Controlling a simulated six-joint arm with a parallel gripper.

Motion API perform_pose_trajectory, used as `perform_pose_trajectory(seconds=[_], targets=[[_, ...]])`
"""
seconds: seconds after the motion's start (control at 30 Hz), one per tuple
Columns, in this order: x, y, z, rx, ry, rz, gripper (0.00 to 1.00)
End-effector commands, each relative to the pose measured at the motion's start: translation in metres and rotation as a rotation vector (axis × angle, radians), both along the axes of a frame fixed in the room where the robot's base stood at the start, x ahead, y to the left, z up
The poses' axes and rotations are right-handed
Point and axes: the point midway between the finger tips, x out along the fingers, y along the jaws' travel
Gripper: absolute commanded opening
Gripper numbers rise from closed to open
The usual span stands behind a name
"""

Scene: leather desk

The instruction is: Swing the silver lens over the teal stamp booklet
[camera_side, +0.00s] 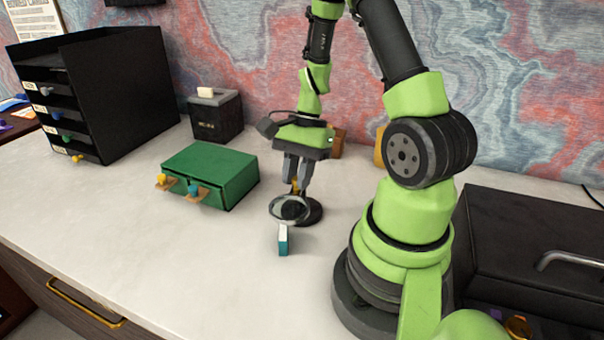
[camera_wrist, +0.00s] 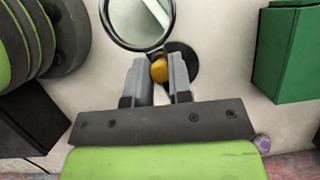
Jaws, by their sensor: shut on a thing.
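The silver lens (camera_side: 289,209) is a round ring-framed glass on a black round base (camera_side: 314,212). In the wrist view the lens (camera_wrist: 134,24) is at the top, with the dark base (camera_wrist: 184,62) partly behind my fingers. My gripper (camera_side: 297,185) is shut on a small orange-yellow knob (camera_wrist: 159,69) beside the ring. A pale strip, seemingly part of the booklet, shows through the glass's upper right in the wrist view.
A green drawer box (camera_side: 212,172) with yellow and blue knobs stands to the left; it also shows in the wrist view (camera_wrist: 287,50). A black box (camera_side: 215,115) and a black drawer tower (camera_side: 125,90) stand behind. The desk front is clear.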

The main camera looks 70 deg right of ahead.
Motion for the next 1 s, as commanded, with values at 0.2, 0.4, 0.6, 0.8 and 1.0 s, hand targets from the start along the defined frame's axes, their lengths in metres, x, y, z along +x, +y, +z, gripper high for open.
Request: perform_pose_trajectory(seconds=[0.2,0.4,0.6,0.8,1.0], targets=[[0.0029,0.0003,-0.0005,-0.001,0.002,-0.093,0.00],[0.0045,0.0004,-0.0005,-0.001,0.001,-0.133,0.00],[0.0049,0.0006,-0.0005,-0.001,0.002,-0.142,0.00],[0.0048,0.0007,-0.0004,0.000,0.001,-0.141,0.00],[0.0050,0.0006,-0.0005,-0.001,0.001,-0.140,0.46]])
